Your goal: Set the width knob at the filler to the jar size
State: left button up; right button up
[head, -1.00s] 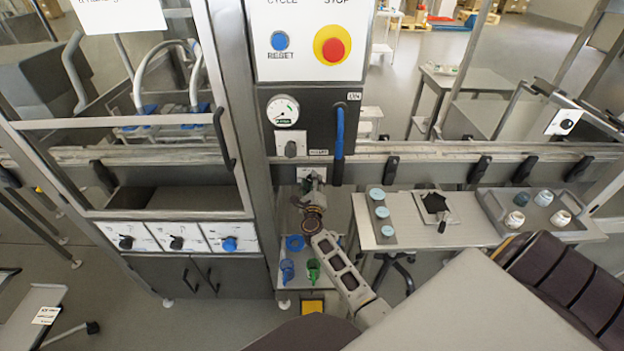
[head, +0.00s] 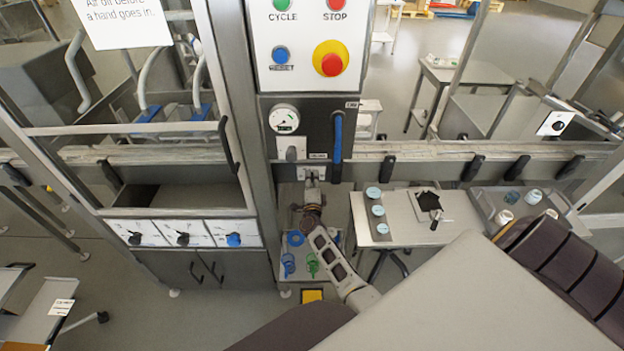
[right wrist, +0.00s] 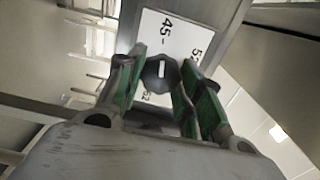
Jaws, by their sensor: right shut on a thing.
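The width knob (right wrist: 158,75) is dark with a short white mark, on a white scale plate (right wrist: 172,32). On the plate I can read 45 at upper left; a number at the right is partly covered and a smaller one shows below the knob. My right gripper (right wrist: 164,72) has its green-padded fingers on both sides of the knob and is shut on it. In the head view my right gripper (head: 311,187) reaches up to the small plate under the dark panel and hides the knob. My left gripper is not in view.
Above are a gauge (head: 284,119), a blue lever (head: 337,138) and a red stop button (head: 330,60). To the right, a side table (head: 455,230) carries pale blue discs, and a tray (head: 481,204) holds small jars.

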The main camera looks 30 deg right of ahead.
dwell(0.4)
jog(key=o, duration=1)
jog(key=shift+o, duration=0.2)
jog(key=v, duration=0.7)
jog(key=shift+a, duration=0.2)
jog(key=shift+s+a+f, duration=0.1)
jog(key=shift+s, duration=0.15)
